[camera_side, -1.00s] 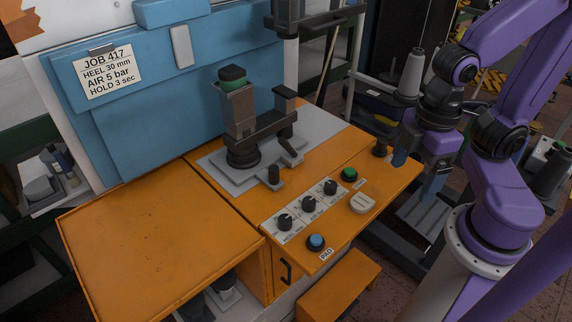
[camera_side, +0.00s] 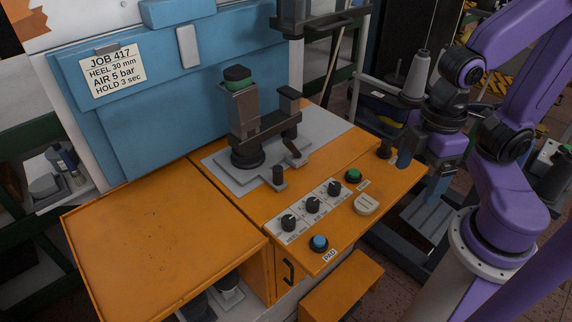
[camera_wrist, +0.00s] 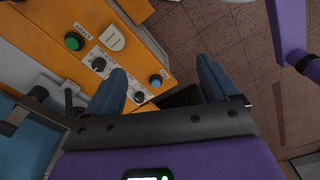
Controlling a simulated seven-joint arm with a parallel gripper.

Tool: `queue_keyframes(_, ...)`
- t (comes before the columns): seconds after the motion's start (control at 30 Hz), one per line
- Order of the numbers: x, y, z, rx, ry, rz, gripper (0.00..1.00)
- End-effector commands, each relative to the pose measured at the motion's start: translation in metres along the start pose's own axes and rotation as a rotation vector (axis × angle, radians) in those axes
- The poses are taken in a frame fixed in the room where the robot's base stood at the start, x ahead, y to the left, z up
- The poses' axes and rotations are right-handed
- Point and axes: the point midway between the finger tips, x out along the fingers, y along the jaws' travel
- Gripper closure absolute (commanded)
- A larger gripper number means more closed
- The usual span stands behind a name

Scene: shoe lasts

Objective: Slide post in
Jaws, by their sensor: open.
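A short dark peg (camera_side: 278,175) stands at the plate's front. I cannot tell which one is the task's post. My gripper (camera_side: 420,172) is open and empty beyond the orange bench's right edge, well apart from the posts. In the wrist view its blue fingers are spread (camera_wrist: 160,66), with the bench behind.
The orange bench (camera_side: 150,235) carries three black dials (camera_side: 313,205), a green button (camera_side: 353,175), a cream knob (camera_side: 366,204) and a blue button (camera_side: 319,243) near its front right edge. A blue panel (camera_side: 140,110) with a job card stands behind. The bench's left top is clear.

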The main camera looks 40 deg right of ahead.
Motion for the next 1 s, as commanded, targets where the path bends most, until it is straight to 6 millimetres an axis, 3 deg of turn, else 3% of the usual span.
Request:
queue_keyframes(0.03, 0.000, 0.000, 0.000, -0.001, 0.000, 0.000, 0.28)
queue_keyframes(0.1, -0.001, 0.002, -0.004, -0.012, -0.003, 0.004, 0.46)
queue_keyframes(0.27, -0.005, 0.020, -0.034, -0.121, -0.025, 0.039, 0.46)
queue_keyframes(0.6, -0.009, 0.098, -0.145, -0.558, -0.168, 0.149, 0.46)
queue_keyframes(0.8, -0.003, 0.145, -0.201, -0.796, -0.282, 0.179, 0.46)
queue_keyframes(1.0, 0.003, 0.176, -0.230, -0.946, -0.366, 0.183, 0.46)
